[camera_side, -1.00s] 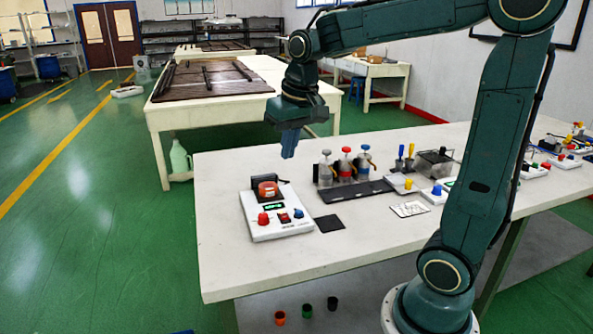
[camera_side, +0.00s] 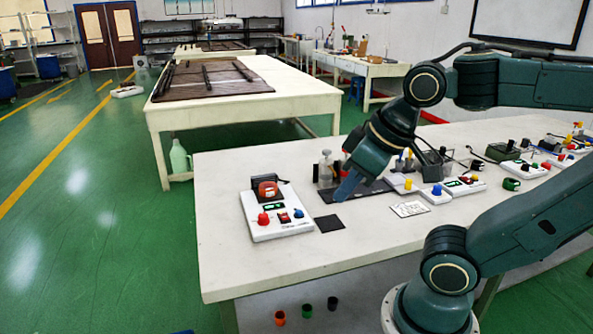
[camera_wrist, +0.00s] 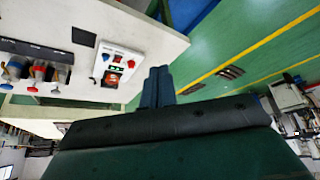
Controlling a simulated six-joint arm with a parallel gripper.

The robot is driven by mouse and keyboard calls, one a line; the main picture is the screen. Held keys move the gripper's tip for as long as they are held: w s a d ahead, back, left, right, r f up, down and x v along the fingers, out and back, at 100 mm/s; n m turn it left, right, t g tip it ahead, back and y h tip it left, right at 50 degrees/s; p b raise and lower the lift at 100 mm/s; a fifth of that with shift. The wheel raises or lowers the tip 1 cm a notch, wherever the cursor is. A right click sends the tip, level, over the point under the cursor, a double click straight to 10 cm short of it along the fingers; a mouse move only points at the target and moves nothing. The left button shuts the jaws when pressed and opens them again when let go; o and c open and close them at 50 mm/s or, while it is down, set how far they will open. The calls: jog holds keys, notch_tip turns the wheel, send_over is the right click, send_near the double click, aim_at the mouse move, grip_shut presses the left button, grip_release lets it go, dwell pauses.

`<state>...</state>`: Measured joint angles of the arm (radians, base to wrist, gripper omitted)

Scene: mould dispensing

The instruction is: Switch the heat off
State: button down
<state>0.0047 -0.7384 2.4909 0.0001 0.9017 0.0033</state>
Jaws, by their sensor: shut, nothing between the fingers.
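A white heater unit (camera_side: 284,232) sits near the table's left end. It has a red knob (camera_side: 263,218), a small red switch (camera_side: 284,217), a blue knob (camera_side: 298,214) and a lit green display (camera_side: 274,206). An orange pot (camera_side: 267,189) stands in a dark frame at its back. My gripper (camera_side: 346,188) is shut and empty, tilted down, above the table to the right of the unit and apart from it. In the wrist view the closed fingers (camera_wrist: 158,82) show beside the unit (camera_wrist: 124,54). The switch's position is too small to tell.
A dark square mat (camera_side: 329,223) lies right of the unit. Behind my gripper, bottles (camera_side: 325,170) stand on a dark tray, partly hidden by my arm. A white card (camera_side: 409,209) and a blue-knobbed box (camera_side: 436,195) lie further right. The table's front left is clear.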

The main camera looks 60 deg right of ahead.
jog(key=c, duration=2.1)
grip_release()
jog(key=shift+s+f, duration=0.1)
jog(key=shift+s, duration=0.05)
jog(key=o, duration=0.4)
jog(key=shift+o, duration=0.7)
jog(key=w+d+m+g, duration=0.3)
jog(key=w+d+m, duration=0.35)
jog(key=w, duration=0.85)
jog(key=w+d+f+m+g, duration=0.1)
jog(key=w+d+f, duration=0.4)
jog(key=d, duration=0.2)
jog(key=w+d+f+m+g, duration=0.1)
jog(key=w+d+f, duration=0.3)
jog(key=d, duration=0.3)
jog(key=shift+w+d+f+g, duration=0.3)
jog(key=shift+w+f, duration=0.1)
jog(key=shift+f, duration=0.1)
jog(key=shift+f, duration=0.15)
